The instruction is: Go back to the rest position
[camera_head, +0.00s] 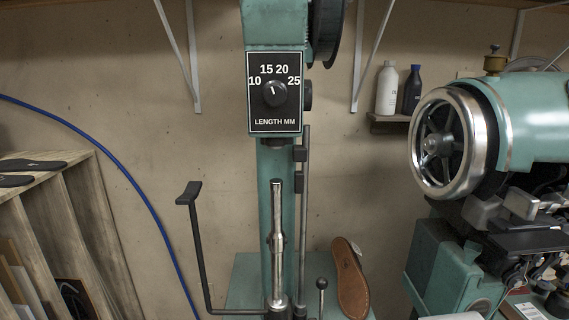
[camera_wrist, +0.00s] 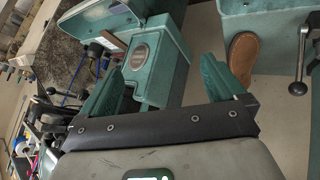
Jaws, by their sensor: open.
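My gripper (camera_wrist: 161,64) shows only in the wrist view. Its two green fingers stand wide apart with nothing held between them. In the head view neither my gripper nor my arm shows. The brown sole (camera_head: 352,280) leans upright on the green base, right of the stitcher column. It also shows in the wrist view (camera_wrist: 242,58), beyond the right finger and apart from it. The stitcher's dial (camera_head: 275,93), marked LENGTH MM, has its pointer between 10 and 20, near 15.
A green machine with a silver handwheel (camera_head: 447,143) fills the right side. A wooden rack (camera_head: 75,225) stands at the left. A white bottle (camera_head: 387,88) and a dark bottle (camera_head: 412,90) stand on a wall shelf. A blue cable (camera_head: 120,168) hangs at the left.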

